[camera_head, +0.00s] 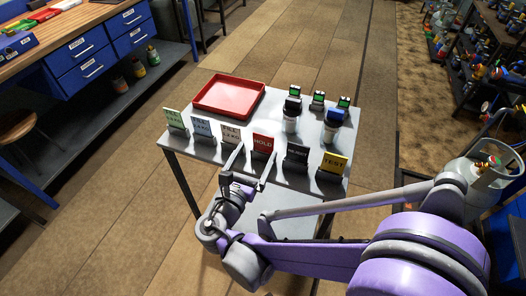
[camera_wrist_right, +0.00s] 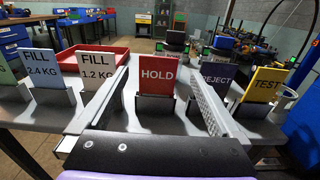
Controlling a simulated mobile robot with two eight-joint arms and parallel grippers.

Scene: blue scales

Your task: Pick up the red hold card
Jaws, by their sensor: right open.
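The red HOLD card (camera_head: 263,144) stands upright in a dark holder near the front edge of the metal table, in the row of cards. In the right wrist view the red HOLD card (camera_wrist_right: 157,75) stands straight ahead, between the two fingers. My right gripper (camera_head: 253,164) is open and empty, in front of the card. In the wrist view its fingers (camera_wrist_right: 160,88) reach forward on either side of the card, with a gap on each side. My left gripper is not in view.
A red tray (camera_head: 229,95) and scales with containers (camera_head: 292,106) sit behind. A workbench (camera_head: 75,35) is at far left.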

